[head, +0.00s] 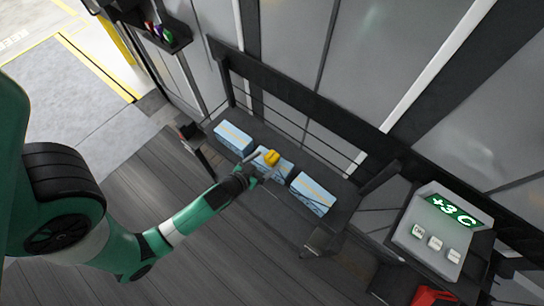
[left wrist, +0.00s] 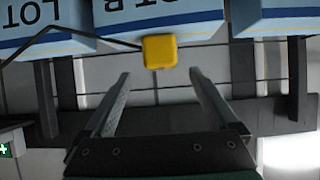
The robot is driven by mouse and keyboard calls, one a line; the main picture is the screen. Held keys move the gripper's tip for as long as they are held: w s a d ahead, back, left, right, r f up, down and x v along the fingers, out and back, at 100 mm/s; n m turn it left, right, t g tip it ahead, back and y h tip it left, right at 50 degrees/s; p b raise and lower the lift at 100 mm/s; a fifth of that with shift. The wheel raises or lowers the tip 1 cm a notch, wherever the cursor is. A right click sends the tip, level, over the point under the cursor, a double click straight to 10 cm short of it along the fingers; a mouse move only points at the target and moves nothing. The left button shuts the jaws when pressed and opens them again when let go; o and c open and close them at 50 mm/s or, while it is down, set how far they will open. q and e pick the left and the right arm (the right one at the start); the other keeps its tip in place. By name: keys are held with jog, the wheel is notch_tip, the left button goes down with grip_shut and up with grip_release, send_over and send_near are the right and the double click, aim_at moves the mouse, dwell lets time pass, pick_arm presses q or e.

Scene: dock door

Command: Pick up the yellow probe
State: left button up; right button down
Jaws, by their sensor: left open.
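The yellow probe (head: 271,157) is a small yellow block above the middle blue-and-white box in the head view. In the left wrist view the probe (left wrist: 160,52) sits just beyond the fingertips, centred between them, with a thin dark line running from it to the left. My left gripper (head: 260,173) is open and empty beside the probe in the head view. Its two fingers (left wrist: 159,74) are spread wide in the left wrist view, and neither touches the probe. My right gripper is in neither view.
Blue-and-white boxes stand in a row on a dark shelf: left (head: 233,138), middle (head: 283,170) and right (head: 312,194). A grey console (head: 441,236) shows "+3 C" at the right. A dark rail (head: 300,97) runs behind the boxes. Plank floor lies clear in front.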

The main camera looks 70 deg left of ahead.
aim_at(273, 155)
pick_arm(q)
jog(key=b+x, duration=0.1)
jog(key=x, duration=0.4)
jog(key=shift+a+f, duration=0.1)
jog(key=shift+a, duration=0.05)
grip_shut()
dwell(0.4)
jog(key=shift+r, duration=0.4)
notch_tip(273, 155, up, 2)
jog(key=shift+r+p, duration=0.15)
jog(key=shift+p, duration=0.7)
jog(key=w+d+r+p, duration=0.3)
jog(key=d+r+p, duration=0.3)
jog(key=d+r, duration=0.4)
jog(key=d, duration=0.3)
jog(key=shift+d, duration=0.35)
